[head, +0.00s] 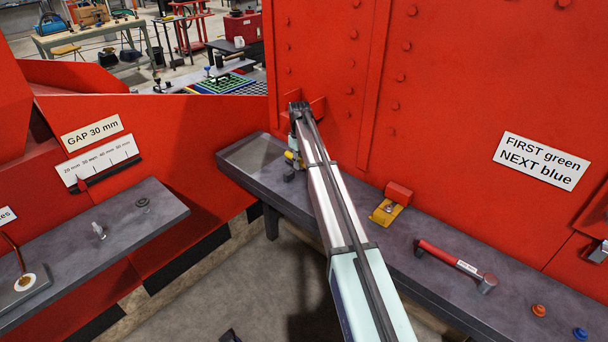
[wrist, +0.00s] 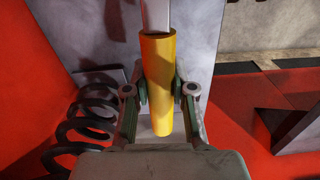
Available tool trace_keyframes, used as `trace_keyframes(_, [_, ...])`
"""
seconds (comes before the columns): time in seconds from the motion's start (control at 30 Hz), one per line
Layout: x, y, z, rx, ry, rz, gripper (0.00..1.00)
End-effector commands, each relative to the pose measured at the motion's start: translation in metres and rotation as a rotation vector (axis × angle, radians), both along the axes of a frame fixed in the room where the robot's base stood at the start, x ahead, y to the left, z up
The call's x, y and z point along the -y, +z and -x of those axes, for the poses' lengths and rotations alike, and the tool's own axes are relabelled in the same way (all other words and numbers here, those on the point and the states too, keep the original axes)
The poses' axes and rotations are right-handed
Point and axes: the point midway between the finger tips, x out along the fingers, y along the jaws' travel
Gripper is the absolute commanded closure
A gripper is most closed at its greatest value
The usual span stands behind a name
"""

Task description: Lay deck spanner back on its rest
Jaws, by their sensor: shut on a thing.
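The spanner (wrist: 160,85) has a yellow handle and a flat grey shaft; in the wrist view its handle lies between my fingers and its shaft runs out past the top edge. My gripper (wrist: 160,95) is shut on the yellow handle. In the head view my gripper (head: 291,172) is small and partly behind my arm, over the left part of the long grey shelf, with a bit of yellow (head: 292,155) showing at it. The spanner's far end is out of the wrist view. I cannot make out which fixture is its rest.
On the long shelf (head: 430,280) are a yellow plate with a red block (head: 387,212), a red-handled hammer (head: 455,264), an orange knob (head: 538,310) and a blue knob (head: 579,334). A black coil spring (wrist: 85,130) is left of my gripper. A red wall (head: 450,100) rises behind.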

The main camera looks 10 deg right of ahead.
Motion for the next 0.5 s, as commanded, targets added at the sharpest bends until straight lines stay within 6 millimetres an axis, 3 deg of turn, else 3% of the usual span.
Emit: trace_keyframes(0.5, [-0.0001,0.0009,0.002,0.005,0.06,0.0,1.0])
